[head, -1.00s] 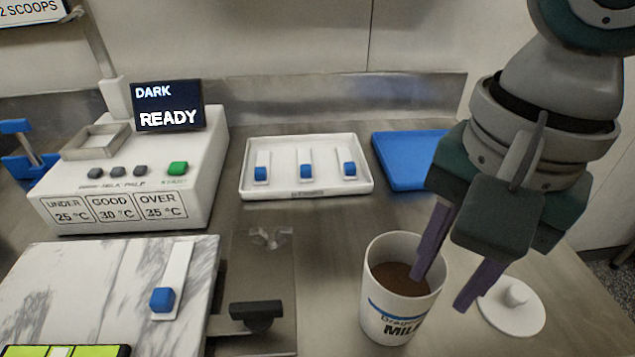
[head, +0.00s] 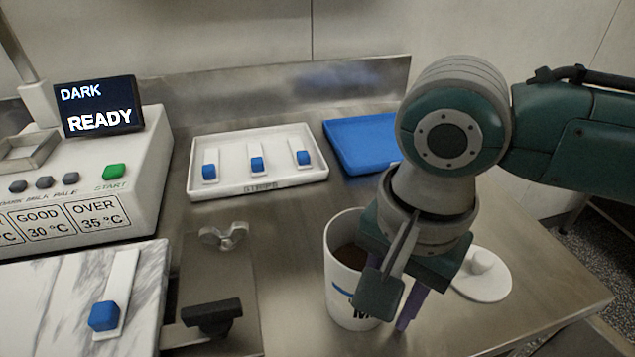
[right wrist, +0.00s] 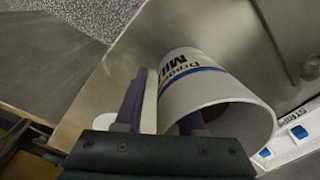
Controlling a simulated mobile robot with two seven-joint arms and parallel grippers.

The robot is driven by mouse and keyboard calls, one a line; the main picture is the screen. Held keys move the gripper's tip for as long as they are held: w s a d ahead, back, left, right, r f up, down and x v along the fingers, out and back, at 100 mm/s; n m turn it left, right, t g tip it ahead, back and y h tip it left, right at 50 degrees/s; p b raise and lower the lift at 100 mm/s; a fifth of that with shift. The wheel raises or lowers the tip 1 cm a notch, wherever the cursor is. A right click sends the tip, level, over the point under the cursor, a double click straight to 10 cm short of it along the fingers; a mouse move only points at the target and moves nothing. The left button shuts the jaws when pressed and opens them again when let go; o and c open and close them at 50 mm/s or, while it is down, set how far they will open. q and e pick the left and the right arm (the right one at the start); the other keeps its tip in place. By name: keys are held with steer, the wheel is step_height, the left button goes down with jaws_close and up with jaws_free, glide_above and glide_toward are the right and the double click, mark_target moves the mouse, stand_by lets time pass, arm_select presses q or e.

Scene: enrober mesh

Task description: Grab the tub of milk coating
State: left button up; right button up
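The milk tub (head: 342,290) is a white cylinder with a blue band, "MIL" lettering and brown contents, standing upright and open-topped on the steel bench. It also shows in the right wrist view (right wrist: 205,85). My right gripper (head: 390,305) points down at the tub's right side, fingers apart. In the right wrist view, one purple finger of the gripper (right wrist: 162,112) is at the tub's mouth and the other is outside its wall. I see no clear grip on the wall. The white lid (head: 484,275) lies on the bench right of the tub. My left gripper is not in view.
A white tray with blue-ended strips (head: 258,185) and a blue tray (head: 360,142) lie behind the tub. A machine reading "DARK READY" (head: 100,105) stands at left, a marble slab (head: 60,275) in front of it. The bench edge is at right.

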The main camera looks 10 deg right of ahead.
jaws_close()
steer(key=shift+r, duration=0.1)
stand_by(1.3)
